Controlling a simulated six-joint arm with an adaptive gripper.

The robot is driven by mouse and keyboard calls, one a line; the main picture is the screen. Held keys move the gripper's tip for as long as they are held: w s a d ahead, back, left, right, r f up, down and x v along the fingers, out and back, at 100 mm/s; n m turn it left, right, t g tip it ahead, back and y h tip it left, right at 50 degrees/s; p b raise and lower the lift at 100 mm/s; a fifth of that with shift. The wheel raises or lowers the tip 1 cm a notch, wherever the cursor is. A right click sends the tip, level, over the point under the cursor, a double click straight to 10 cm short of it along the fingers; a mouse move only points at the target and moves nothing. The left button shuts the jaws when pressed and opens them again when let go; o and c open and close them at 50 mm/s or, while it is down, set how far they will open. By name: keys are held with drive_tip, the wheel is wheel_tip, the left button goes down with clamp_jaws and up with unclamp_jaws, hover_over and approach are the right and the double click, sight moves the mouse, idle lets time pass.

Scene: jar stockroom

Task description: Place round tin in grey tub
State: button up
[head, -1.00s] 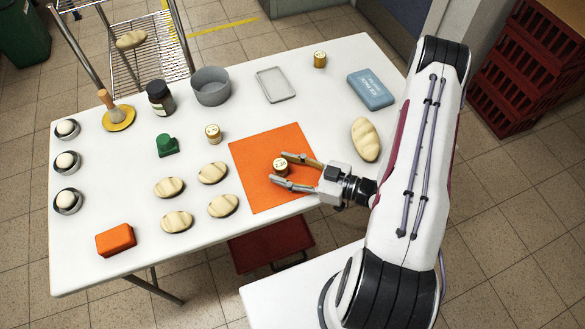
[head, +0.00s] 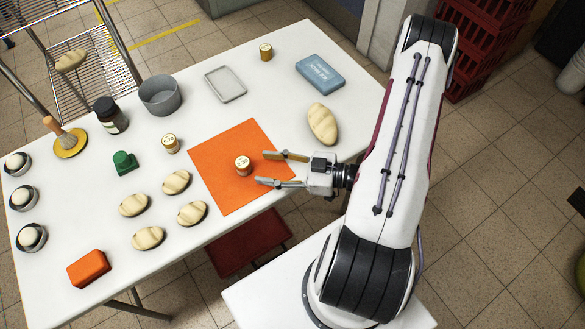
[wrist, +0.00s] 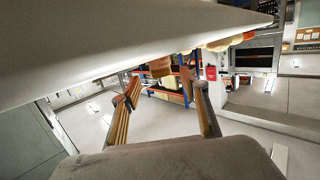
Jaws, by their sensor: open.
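A small round tin (head: 242,166) with a pale, marked lid and gold side stands upright on the orange mat (head: 212,190). Two similar tins are on the table: one (head: 170,144) left of the mat, another (head: 265,51) at the back. The round grey tub (head: 174,101) stands at the back left, its inside mostly visible and seemingly empty. My gripper (head: 261,168) is open, just right of the tin on the mat, with its fingertips apart and the tin beyond them. Its two fingers also show in the wrist view (wrist: 160,98); I cannot clearly identify the tin there.
Several buns (head: 177,182) and a green object (head: 124,162) lie left of the mat. A dark jar (head: 111,115) stands beside the tub. A grey tray (head: 225,85), blue box (head: 319,73) and loaf (head: 322,124) are behind the mat. An orange block (head: 88,269) is front left.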

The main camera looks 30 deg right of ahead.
drive_tip(key=shift+v, duration=3)
